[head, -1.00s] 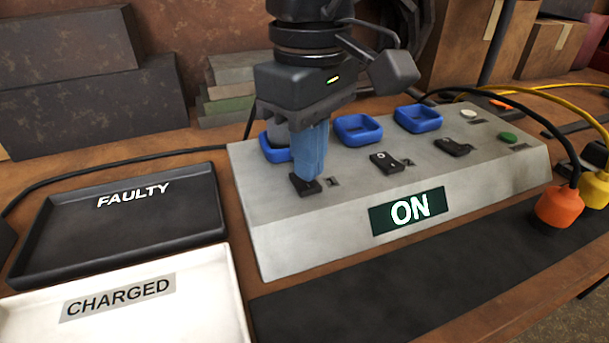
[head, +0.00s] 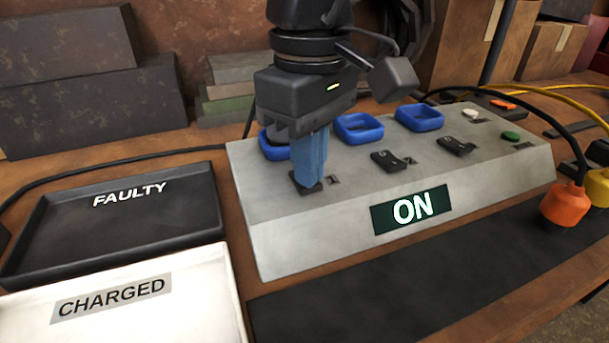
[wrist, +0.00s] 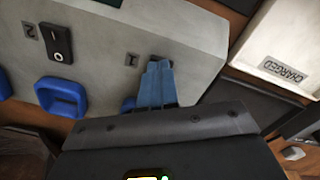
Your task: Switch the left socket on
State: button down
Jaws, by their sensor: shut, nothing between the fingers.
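The grey socket box (head: 300,228) stands on the bench with several blue-rimmed sockets along its back and black rocker switches in front of them. Its front display (head: 412,209) reads ON in lit letters. My gripper (head: 307,180) points down with its blue fingers shut and empty, at the left switch (head: 303,189). The fingertips appear to touch that switch and cover most of it, so its position cannot be told. The left socket (head: 272,147) is partly behind the fingers. In the wrist view the fingers (wrist: 157,85) lie beside the label 1 and hide the switch.
The middle switch (head: 388,160) and right switch (head: 456,145) are close by. A black FAULTY tray (head: 115,225) and a white CHARGED tray (head: 125,320) lie left. An orange plug (head: 564,206) with cables stands right of the box.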

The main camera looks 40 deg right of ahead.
jog(key=shift+f, duration=0.3)
jog(key=shift+r, duration=0.15)
jog(key=shift+r+p, duration=1.7)
jog(key=shift+r, duration=1.7)
